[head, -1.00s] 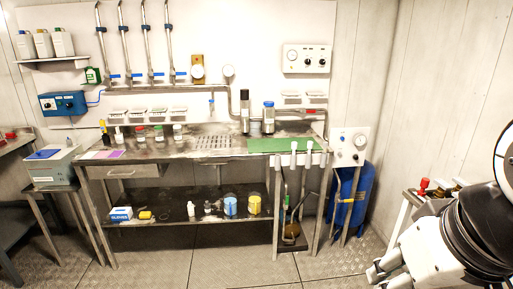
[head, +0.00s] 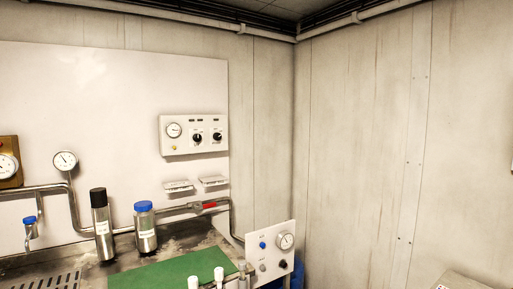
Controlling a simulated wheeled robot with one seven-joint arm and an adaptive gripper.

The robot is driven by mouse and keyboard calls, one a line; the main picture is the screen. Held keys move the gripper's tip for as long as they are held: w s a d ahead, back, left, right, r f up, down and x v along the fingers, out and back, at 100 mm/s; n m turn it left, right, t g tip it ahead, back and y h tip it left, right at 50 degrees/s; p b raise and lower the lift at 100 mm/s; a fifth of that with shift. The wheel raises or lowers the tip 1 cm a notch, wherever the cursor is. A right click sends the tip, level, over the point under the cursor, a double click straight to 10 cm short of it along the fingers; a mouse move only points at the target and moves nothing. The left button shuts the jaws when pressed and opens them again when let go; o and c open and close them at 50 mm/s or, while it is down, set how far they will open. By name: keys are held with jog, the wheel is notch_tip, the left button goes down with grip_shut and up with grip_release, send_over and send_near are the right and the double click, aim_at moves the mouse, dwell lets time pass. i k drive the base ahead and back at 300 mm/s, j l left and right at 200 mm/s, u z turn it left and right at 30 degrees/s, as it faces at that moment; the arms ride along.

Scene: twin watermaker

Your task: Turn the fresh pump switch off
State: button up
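A white control panel (head: 193,135) is fixed to the back wall in the head view. It carries a round gauge, two black rotary knobs, the left knob (head: 197,137) and the right knob (head: 217,136), and a small yellowish button. A lower white panel (head: 270,251) has a gauge, a blue knob and a black knob (head: 282,264). The labels are too small to read, so I cannot tell which knob is the fresh pump switch. My gripper is not in view.
A steel bench with a green mat (head: 165,272) stands below the wall panel. A black-capped cylinder (head: 101,225) and a blue-capped jar (head: 146,227) stand on it, near a pipe with a red-handled valve (head: 209,205). The right wall is bare.

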aim_at(217, 136)
jog(key=i+j, duration=0.1)
jog(key=j, duration=0.3)
jog(key=j+u, duration=0.1)
jog(key=j, duration=0.25)
jog(key=i+j, duration=0.15)
jog(key=j, duration=0.25)
jog(key=i+j+u, duration=0.1)
jog(key=j, duration=0.25)
